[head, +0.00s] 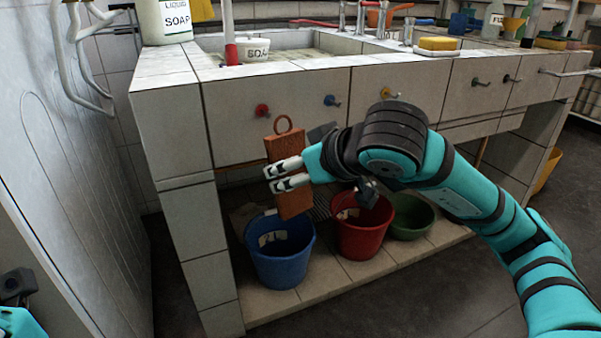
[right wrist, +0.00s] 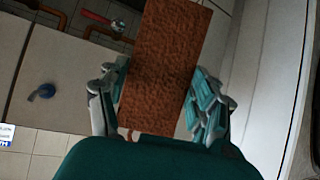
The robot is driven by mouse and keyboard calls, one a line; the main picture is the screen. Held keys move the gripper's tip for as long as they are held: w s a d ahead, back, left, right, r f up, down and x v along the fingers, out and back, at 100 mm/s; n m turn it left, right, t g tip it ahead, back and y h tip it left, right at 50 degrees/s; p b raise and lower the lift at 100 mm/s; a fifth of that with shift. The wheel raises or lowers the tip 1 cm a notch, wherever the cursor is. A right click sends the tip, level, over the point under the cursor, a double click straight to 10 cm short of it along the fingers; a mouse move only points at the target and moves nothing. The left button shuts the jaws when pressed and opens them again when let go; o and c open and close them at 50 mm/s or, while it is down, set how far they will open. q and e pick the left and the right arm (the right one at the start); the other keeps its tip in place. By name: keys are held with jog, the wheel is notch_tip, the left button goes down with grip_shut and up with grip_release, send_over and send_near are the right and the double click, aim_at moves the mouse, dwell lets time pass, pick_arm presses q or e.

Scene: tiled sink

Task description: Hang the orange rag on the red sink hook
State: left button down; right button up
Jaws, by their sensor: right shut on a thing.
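The orange rag (head: 282,150) hangs upright, a flat rectangle with a ring-shaped loop at its top, in front of the sink cabinet. My right gripper (head: 270,179) is shut on it around its middle, with two pale fingers across its face. In the right wrist view the rag (right wrist: 165,70) stands between the fingers (right wrist: 160,100). The red sink hook (head: 262,110) is on the tiled front, left of and slightly above the loop in the head view. The loop and hook appear apart; their depth gap is unclear. Part of my left arm shows at the lower left, its gripper unseen.
A blue hook (head: 331,101) and several other hooks line the tiled front to the right. Below stand a blue bucket (head: 281,268), a red bucket (head: 362,240) and a green basin (head: 411,222). A grey wall panel (head: 70,180) is at the left.

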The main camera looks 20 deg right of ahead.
jog(key=w+f, duration=0.1)
jog(key=w, duration=0.7)
jog(key=shift+f, duration=0.4)
dwell(0.5)
jog(key=shift+a, duration=0.15)
dwell(0.3)
jog(key=o, duration=1.1)
jog(key=shift+o, duration=0.7)
